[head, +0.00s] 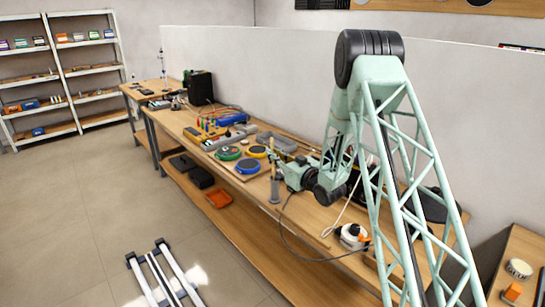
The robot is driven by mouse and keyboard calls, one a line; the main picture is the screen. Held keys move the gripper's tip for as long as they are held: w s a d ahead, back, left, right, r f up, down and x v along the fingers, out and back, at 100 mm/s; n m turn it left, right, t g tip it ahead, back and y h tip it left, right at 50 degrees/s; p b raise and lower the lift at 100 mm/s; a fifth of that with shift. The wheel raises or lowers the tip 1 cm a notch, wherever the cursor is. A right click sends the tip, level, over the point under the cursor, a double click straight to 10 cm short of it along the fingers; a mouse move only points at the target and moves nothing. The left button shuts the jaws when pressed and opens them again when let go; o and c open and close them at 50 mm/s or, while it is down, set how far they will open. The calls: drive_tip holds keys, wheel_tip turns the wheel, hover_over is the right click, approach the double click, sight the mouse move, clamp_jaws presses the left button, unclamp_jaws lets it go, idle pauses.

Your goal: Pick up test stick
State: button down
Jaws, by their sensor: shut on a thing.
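My gripper (277,160) reaches left from my pale green arm, low over the long wooden bench (330,268). Its fingers are small in this view and partly merge with the things behind them. It is shut on a slim upright stick, which I take to be the test stick (274,171). The stick looks tan above, with a thicker grey part below it near the bench's front edge. I cannot tell whether that grey part is a holder or whether the stick is clear of it.
Round pads, green (228,153), yellow (257,151) and blue (248,166), lie left of my gripper. A grey tray (278,142) lies behind them. A white partition (290,85) runs behind the bench.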

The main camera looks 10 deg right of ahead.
wheel_tip(320, 180, up, 18)
drive_tip(key=p, duration=0.1)
drive_tip(key=shift+f+p, duration=0.25)
drive_tip(key=shift+p, duration=0.1)
idle(0.4)
idle(0.5)
wheel_tip(320, 180, up, 14)
drive_tip(key=p, duration=0.4)
idle(0.9)
drive_tip(key=shift+f, duration=0.1)
